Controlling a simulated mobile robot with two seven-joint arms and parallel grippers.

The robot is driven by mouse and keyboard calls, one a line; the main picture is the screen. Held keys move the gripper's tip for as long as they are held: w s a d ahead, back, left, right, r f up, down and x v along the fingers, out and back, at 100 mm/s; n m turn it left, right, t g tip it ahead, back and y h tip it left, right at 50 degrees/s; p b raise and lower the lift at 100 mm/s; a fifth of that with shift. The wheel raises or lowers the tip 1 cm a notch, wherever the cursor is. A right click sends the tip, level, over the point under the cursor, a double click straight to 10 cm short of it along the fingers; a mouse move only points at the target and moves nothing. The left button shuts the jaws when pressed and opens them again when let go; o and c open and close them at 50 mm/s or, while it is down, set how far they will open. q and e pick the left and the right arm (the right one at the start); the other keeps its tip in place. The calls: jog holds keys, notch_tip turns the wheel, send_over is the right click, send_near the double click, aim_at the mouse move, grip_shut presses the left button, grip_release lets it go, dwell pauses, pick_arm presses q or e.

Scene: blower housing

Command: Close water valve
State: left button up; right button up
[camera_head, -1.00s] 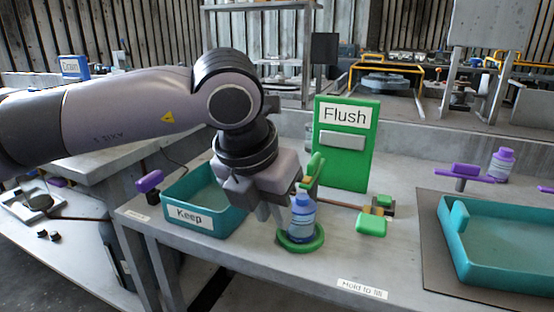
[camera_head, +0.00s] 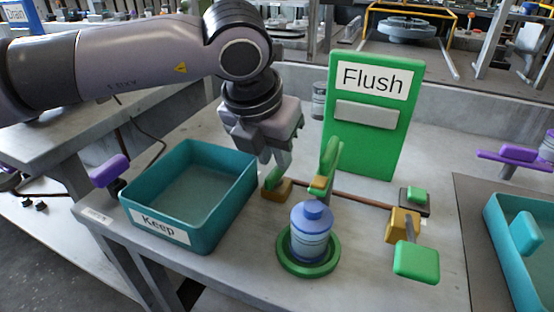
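A brass valve body (camera_head: 400,224) with a green handle (camera_head: 416,262) sits on the pipe at the right of the bench. A green upright spout-like part (camera_head: 330,160) stands above a blue bottle (camera_head: 311,232). The bottle stands upright in a green ring (camera_head: 307,268). My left gripper (camera_head: 277,178) points down behind and left of the bottle, close to a brass block (camera_head: 277,192) at the pipe's left end. It is apart from the bottle and from the green-handled valve. The finger gap is unclear from this angle. My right gripper is out of view.
A teal bin (camera_head: 150,226) labelled Keep is at the left, beside a purple handle (camera_head: 109,171). A green panel (camera_head: 366,130) labelled Flush stands behind the pipe. A teal tray (camera_head: 500,238) and a purple handle (camera_head: 515,153) are at the right.

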aim_at(277, 174)
pick_arm(q)
jog(key=shift+x, duration=1.5)
grip_shut()
